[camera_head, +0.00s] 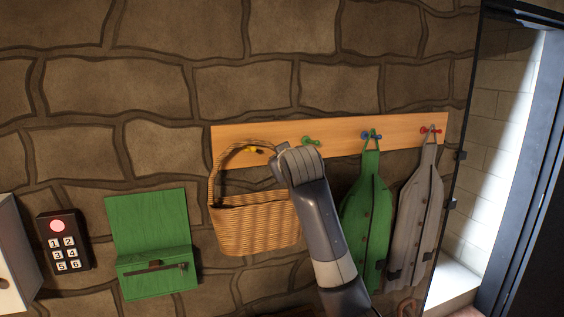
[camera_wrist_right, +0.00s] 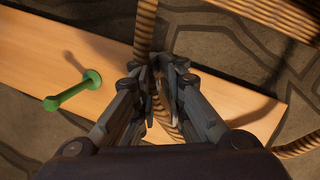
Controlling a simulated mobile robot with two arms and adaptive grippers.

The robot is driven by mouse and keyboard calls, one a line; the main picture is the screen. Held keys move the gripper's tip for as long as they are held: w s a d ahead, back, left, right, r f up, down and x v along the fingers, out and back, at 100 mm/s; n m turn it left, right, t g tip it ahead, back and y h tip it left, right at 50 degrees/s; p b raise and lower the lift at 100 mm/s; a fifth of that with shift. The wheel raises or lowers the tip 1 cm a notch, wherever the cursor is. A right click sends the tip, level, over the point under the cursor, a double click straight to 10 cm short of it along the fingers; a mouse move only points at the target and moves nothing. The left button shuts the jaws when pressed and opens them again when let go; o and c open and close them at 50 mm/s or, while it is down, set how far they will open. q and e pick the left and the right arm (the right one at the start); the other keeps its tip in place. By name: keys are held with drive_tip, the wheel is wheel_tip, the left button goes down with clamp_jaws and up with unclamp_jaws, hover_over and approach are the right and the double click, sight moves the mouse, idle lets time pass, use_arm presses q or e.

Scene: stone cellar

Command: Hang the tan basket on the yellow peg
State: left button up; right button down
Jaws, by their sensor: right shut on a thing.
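The tan wicker basket (camera_head: 254,226) is upright in front of the wall, below the wooden rail, with its arched handle (camera_head: 213,172) rising over the rail. The yellow peg (camera_head: 253,149) shows inside the arch, just under its top. I cannot tell whether the handle rests on the peg or is in front of it. In the wrist view my right gripper (camera_wrist_right: 160,95) is shut on the handle (camera_wrist_right: 146,28). In the head view my right arm hides its fingertips and the handle's right side. My left gripper is not in view.
The wooden rail (camera_head: 350,130) also carries a green peg (camera_head: 310,141), a blue peg with a green garment (camera_head: 368,210) and a red peg with a grey garment (camera_head: 415,205). A green wall box (camera_head: 150,240) and a keypad (camera_head: 63,242) are at left. A doorway opens at right.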

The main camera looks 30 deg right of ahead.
idle(0.3)
drive_tip(key=c, duration=1.5)
unclamp_jaws()
drive_tip(key=shift+c, duration=0.2)
drive_tip(key=shift+s, duration=0.1)
drive_tip(key=v, duration=1.2)
